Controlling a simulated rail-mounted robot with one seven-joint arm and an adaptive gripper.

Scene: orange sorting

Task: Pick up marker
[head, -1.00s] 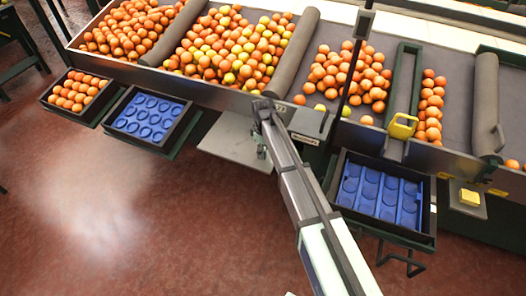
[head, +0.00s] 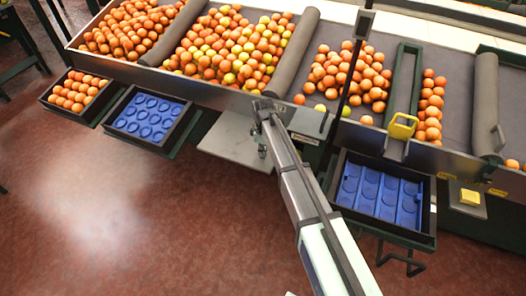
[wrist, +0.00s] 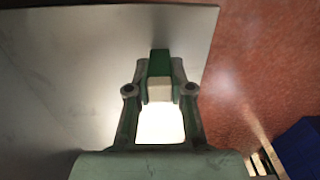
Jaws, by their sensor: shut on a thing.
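The marker (wrist: 159,62) has a green end and a pale body. In the wrist view it stands out between the fingertips of my gripper (wrist: 161,90), which is shut on it. A grey metal shelf (wrist: 60,80) lies behind the gripper and marker; I cannot tell whether the marker touches it. In the head view my gripper (head: 262,150) is small, over the right part of the pale shelf (head: 232,140), and the marker cannot be made out there.
Blue trays (head: 150,116) (head: 377,193) sit in dark holders left and right of the shelf. An orange-filled crate (head: 78,91) stands farther left. The sorting belt's metal edge (head: 215,88) runs behind. Red floor is open in front.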

